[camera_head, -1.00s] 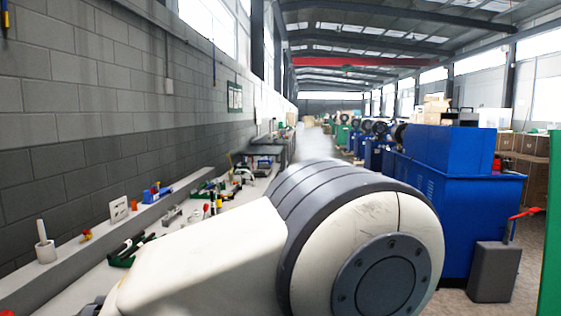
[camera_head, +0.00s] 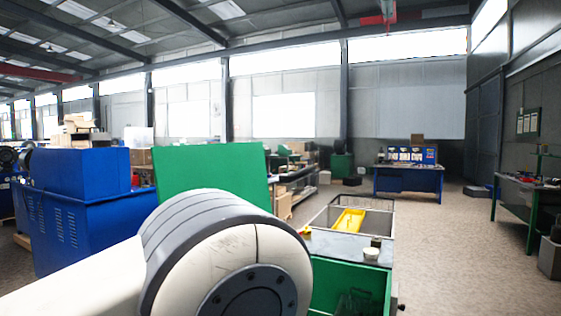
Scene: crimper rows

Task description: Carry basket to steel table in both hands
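No basket can be made out for certain. A dark wire-like shape (camera_head: 356,303) lies low inside an open green cabinet (camera_head: 325,284), partly cut off by the frame. Which table is the steel table I cannot tell. A table with green legs (camera_head: 528,187) stands at the right, and a blue workbench (camera_head: 408,181) stands farther back. My own pale arm fills the lower left and middle and hides part of the cabinet. Neither of my grippers is in view, so what they hold cannot be seen.
A grey-topped bench with a yellow tray (camera_head: 348,221) and a white cup (camera_head: 371,254) stands just ahead. A green panel (camera_head: 213,166) and a blue machine (camera_head: 80,217) block the left. Open floor (camera_head: 455,255) lies to the right.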

